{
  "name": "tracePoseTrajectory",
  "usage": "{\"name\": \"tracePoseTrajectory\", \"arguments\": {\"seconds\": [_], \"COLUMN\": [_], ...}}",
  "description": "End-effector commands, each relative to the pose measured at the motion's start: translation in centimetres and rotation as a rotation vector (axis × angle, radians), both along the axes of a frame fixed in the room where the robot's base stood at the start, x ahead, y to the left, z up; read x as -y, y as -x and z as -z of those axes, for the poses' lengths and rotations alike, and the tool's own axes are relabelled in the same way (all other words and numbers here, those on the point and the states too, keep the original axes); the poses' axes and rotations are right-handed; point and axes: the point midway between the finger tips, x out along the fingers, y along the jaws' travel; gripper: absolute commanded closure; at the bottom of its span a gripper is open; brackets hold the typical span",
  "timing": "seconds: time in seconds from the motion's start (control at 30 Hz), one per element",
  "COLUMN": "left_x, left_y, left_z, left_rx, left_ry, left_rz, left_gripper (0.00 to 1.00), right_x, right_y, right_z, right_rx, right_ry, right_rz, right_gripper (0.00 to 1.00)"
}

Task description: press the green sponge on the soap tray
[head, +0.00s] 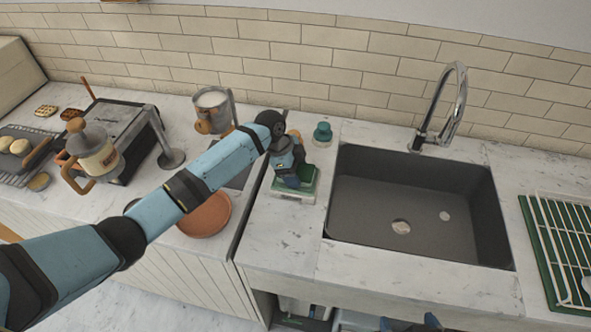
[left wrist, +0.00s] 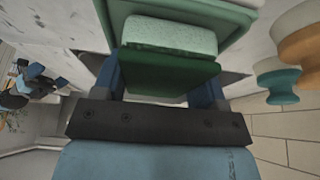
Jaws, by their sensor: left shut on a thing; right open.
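My left gripper (head: 290,180) is over the soap tray (head: 308,196), a small pale tray with a green inside, left of the sink. It is shut on the green sponge (left wrist: 165,75), which has a light green layer and a dark green layer and shows between the fingers in the left wrist view. The tray's green and white edge (left wrist: 240,14) shows just beyond the sponge. I cannot tell whether the sponge touches the tray. The gripper hides most of the sponge in the head view. My right gripper (head: 411,324) is open and empty at the bottom edge, below the counter.
A teal-based brush or knob (head: 322,133) stands just behind the tray. The dark sink (head: 415,205) with a tall faucet (head: 447,100) lies to the right, then a dish rack (head: 565,245).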

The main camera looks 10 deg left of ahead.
Motion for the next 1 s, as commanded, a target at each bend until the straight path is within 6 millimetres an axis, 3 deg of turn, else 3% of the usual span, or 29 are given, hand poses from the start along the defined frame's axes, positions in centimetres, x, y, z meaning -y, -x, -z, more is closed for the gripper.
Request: {"name": "tracePoseTrajectory", "arguments": {"seconds": [0.47, 1.0], "left_x": [0.0, 0.0], "left_y": [0.1, 0.1], "left_z": [0.1, -4.2], "left_rx": [-0.004, -0.002], "left_ry": [-0.003, -0.001], "left_rz": [0.001, 0.001], "left_gripper": [0.53, 0.53], "right_x": [0.0, 0.0], "right_y": [0.0, 0.0], "right_z": [-0.1, -3.9], "right_rx": [0.000, 0.001], "right_ry": [0.000, 0.000], "right_rz": [0.000, 0.000], "right_gripper": [0.00, 0.00]}}
